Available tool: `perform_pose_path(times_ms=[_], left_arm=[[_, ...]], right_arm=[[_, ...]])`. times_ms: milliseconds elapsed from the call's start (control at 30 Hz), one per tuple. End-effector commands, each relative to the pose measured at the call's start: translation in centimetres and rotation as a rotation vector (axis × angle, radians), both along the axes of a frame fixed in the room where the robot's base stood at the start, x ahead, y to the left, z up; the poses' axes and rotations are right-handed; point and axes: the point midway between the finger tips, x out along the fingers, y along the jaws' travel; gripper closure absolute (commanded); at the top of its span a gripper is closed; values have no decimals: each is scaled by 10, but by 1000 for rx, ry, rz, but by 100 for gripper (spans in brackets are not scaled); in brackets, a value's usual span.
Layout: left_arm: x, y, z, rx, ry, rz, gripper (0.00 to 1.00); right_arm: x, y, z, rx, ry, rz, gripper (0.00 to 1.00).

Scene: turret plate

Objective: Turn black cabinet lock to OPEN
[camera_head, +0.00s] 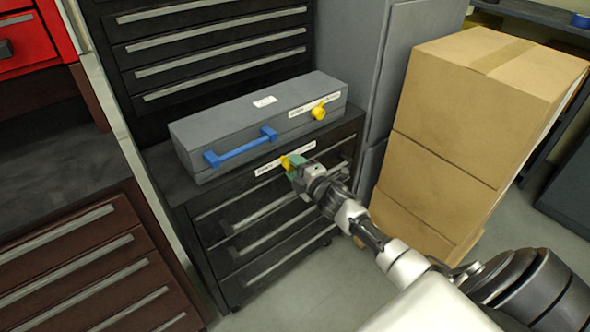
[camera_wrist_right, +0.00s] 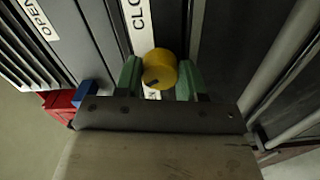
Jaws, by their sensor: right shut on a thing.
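The black cabinet (camera_head: 225,222) stands in the middle with several drawers with light handles. Its yellow lock knob (camera_head: 285,163) is at the top front edge, beside a white label strip (camera_head: 272,167). My right gripper (camera_head: 296,167) has green fingers and is shut on this knob, covering part of it in the head view. In the right wrist view the round yellow knob (camera_wrist_right: 160,68) sits between the two green fingers (camera_wrist_right: 158,78). A small dark mark shows on its lower face. A label reading "CLO" (camera_wrist_right: 138,24) is just above it, partly cut off. My left gripper is not in view.
A grey case (camera_head: 225,125) with a blue handle (camera_head: 240,147) and another yellow knob (camera_head: 318,110) lies on the cabinet. Stacked cardboard boxes (camera_head: 440,165) stand close on the right. Dark red drawers (camera_head: 80,265) stand on the left. Some floor (camera_head: 320,295) is clear in front.

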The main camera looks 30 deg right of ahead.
Motion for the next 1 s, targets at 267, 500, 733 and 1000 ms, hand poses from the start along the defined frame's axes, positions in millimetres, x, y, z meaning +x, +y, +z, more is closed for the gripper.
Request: perform_pose_path(times_ms=[267, 500, 733, 1000], left_arm=[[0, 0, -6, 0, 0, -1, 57], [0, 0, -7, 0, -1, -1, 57], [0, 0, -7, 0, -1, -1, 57], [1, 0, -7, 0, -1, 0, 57]], right_arm=[[0, 0, -1, -136, -9, 0, 84], [-1, 0, -1, -184, -12, 1, 84], [-1, 1, -1, -192, -12, 1, 84], [-1, 1, -1, -191, -12, 1, 50]])
